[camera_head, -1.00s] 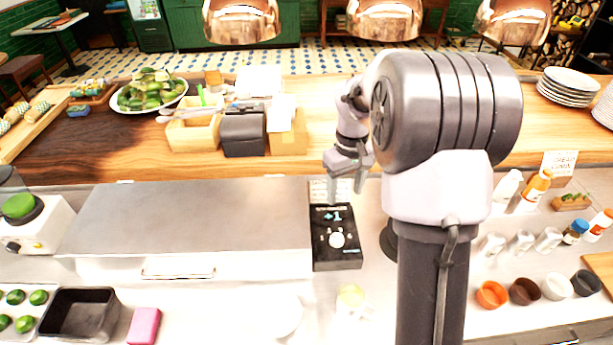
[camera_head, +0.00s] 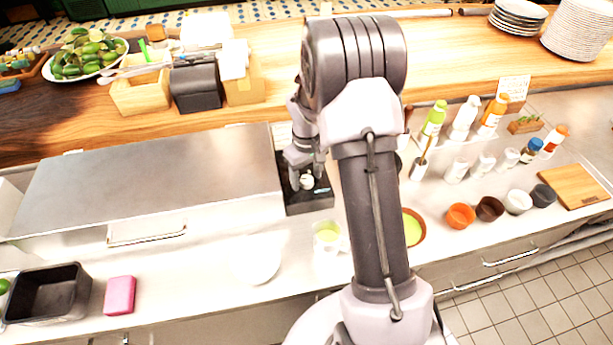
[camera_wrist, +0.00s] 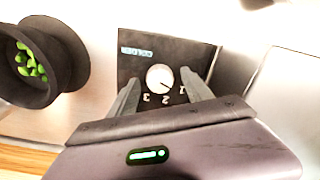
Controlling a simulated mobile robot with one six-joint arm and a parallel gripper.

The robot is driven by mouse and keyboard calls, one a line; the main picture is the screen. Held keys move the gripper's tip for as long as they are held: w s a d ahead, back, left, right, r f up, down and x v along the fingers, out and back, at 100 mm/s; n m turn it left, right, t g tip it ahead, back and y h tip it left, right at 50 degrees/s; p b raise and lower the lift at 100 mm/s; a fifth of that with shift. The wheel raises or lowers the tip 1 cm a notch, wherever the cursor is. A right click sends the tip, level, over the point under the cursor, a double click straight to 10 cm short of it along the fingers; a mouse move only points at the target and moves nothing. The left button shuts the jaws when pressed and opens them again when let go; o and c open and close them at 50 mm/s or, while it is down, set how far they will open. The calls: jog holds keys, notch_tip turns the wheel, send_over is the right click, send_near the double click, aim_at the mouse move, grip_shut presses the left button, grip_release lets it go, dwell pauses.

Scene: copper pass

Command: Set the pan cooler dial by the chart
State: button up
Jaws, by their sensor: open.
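The pan cooler (camera_head: 150,185) is a steel-lidded box on the counter. Beside its right end is a black control panel (camera_head: 308,203) with a round white dial (camera_head: 307,182). In the wrist view the panel (camera_wrist: 135,65) reads "COOLER" upside down, with 1, 2 and 3 around the dial (camera_wrist: 160,78); where the dial points is unclear. My gripper (camera_wrist: 160,82) is open, one finger on each side of the dial; contact cannot be told. A pale card (camera_head: 283,131) behind the panel is mostly hidden by my arm; its text is unreadable.
A dark round container (camera_wrist: 40,60) with green bits stands close to the panel. A pale mug (camera_head: 328,236) and a white plate (camera_head: 258,262) are in front. Small bowls (camera_head: 460,216) and bottles stand right. A white card (camera_head: 514,88) stands at the back right.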

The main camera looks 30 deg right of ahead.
jog(key=shift+c, duration=0.5)
grip_shut()
jog(key=m+b, duration=0.1)
jog(key=m, duration=0.3)
jog(key=shift+m+b, duration=0.85)
jog(key=shift+m, duration=1.45)
jog(key=shift+o, duration=0.5)
grip_release()
